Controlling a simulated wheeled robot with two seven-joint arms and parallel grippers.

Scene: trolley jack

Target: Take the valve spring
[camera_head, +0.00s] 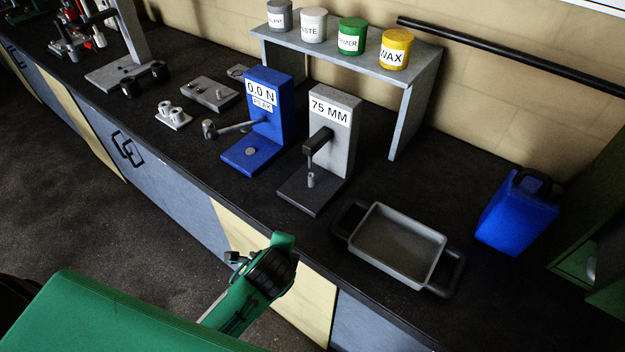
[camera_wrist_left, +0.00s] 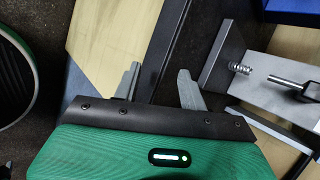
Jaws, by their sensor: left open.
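The valve spring (camera_head: 310,180) is a small silver coil. It stands on the dark base of the grey 75 MM stand (camera_head: 335,134), below the stand's black arm. In the left wrist view the spring (camera_wrist_left: 240,68) shows at the upper right, with a small gap between it and the metal plunger (camera_wrist_left: 285,81). My left gripper (camera_wrist_left: 160,85) is open and empty; its two grey fingers are spread, apart from the spring and to its left in that view. In the head view my left arm comes in at the bottom, in front of the bench edge. My right gripper is not in view.
A blue force stand (camera_head: 264,110) reading 0.0 N is left of the grey stand. A grey tray (camera_head: 398,281) and a blue can (camera_head: 515,215) are to the right. A shelf (camera_head: 345,57) with labelled tins stands behind. The bench's front edge lies near my left arm.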

